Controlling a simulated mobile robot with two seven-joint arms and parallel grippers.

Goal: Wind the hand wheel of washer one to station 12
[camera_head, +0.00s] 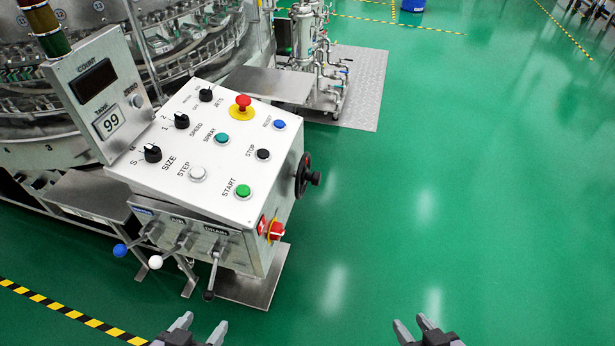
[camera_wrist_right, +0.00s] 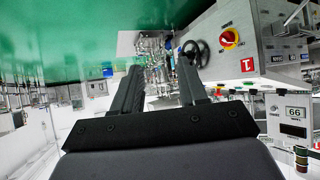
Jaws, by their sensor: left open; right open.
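The black hand wheel (camera_head: 303,176) with a dark knob stands on the right side of the washer's control box (camera_head: 220,135). It also shows in the right wrist view (camera_wrist_right: 195,53), beyond my fingers. My left gripper (camera_head: 202,324) is open and empty at the bottom edge, below the box's levers. My right gripper (camera_head: 413,322) is open and empty, to the right of and nearer than the wheel; its spread fingers also show in the right wrist view (camera_wrist_right: 159,68). Neither gripper touches the wheel.
A red emergency button (camera_head: 243,103), coloured buttons and black selector knobs sit on the box top. A red rotary switch (camera_head: 275,230) and several levers (camera_head: 215,265) stick out below. The green floor (camera_head: 450,190) on the right is clear. Piping (camera_head: 310,50) stands behind.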

